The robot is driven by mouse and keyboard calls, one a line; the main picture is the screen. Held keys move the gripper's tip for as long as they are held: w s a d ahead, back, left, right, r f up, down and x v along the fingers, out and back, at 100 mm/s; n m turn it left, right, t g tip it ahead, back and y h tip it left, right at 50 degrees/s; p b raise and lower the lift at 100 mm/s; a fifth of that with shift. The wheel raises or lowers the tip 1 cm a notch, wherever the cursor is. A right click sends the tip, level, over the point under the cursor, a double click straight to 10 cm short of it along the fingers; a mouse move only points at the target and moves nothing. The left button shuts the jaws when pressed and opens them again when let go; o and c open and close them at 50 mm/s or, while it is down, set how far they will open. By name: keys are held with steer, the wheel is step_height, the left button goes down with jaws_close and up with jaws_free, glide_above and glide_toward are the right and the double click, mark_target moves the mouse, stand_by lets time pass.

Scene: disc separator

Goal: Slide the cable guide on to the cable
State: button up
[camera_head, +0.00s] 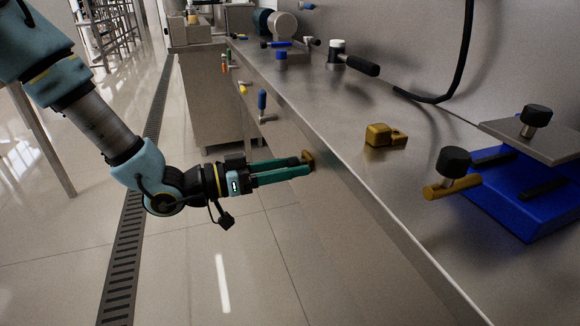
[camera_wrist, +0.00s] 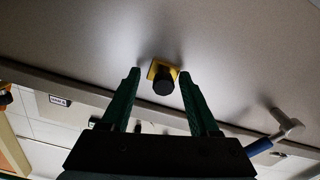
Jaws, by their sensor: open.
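A thick black cable (camera_head: 464,55) hangs in a curve along the wall at upper right, its lower end near the worktop. A brass-coloured block with a lobe (camera_head: 385,136) lies on the worktop right of my gripper; it may be the cable guide. My gripper (camera_head: 303,166) is open at the counter's front face. In the wrist view, a yellow square plate with a black knob (camera_wrist: 163,84) lies between and just ahead of the open fingers (camera_wrist: 159,73); its brass part also shows at the fingertips in the head view (camera_head: 308,157). Contact cannot be told.
A blue base with a grey plate and black knobs (camera_head: 530,200) stands at right on the worktop (camera_head: 330,110). A black-handled lever (camera_head: 352,62) is farther back. A blue handle (camera_head: 262,100) sticks out from the counter front.

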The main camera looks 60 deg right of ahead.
steer(key=v, duration=1)
steer(key=shift+a, duration=0.3)
steer(key=shift+w, duration=0.2)
